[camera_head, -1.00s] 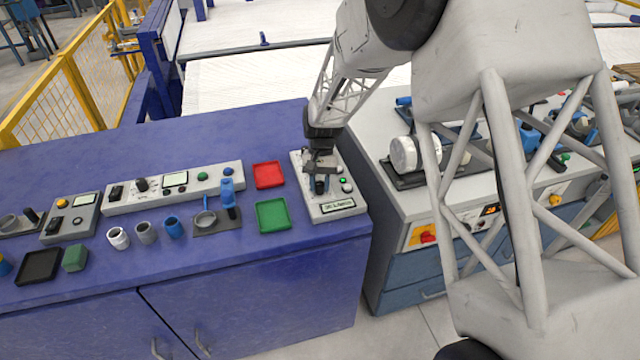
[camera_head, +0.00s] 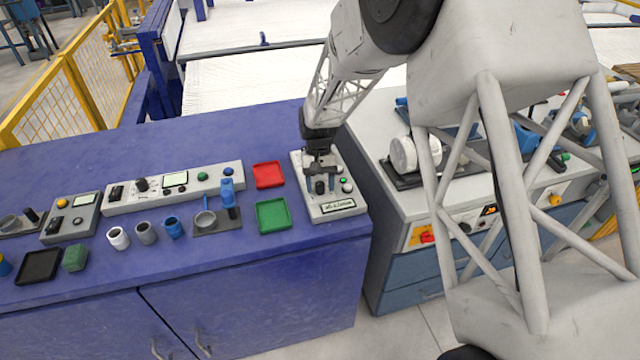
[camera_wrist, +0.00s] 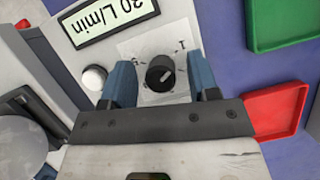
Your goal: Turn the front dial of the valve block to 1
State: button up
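The valve block (camera_head: 333,211) is a pale box at the right end of the blue bench, with a display that reads 30 L/min in the wrist view (camera_wrist: 112,18). Its black round dial (camera_wrist: 160,73) sits on a white label plate; a light pointer mark slants toward the upper right in the wrist view. A mark like a 1 (camera_wrist: 182,45) is printed above right of the dial; another mark lower left is unclear. My gripper (camera_wrist: 158,64) is open, its blue fingers on either side of the dial with gaps visible. It also shows in the head view (camera_head: 320,184), low over the block.
A white button (camera_wrist: 93,78) is close beside one finger. A green tray (camera_head: 273,215) and a red tray (camera_head: 268,175) lie left of the block. A grey bench with a white cylinder (camera_head: 403,155) stands to the right across a gap.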

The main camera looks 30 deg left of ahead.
jog(key=shift+r, duration=0.1)
jog(key=v, duration=0.7)
jog(key=shift+r, duration=0.35)
jog(key=shift+w+a, duration=0.1)
dwell(0.5)
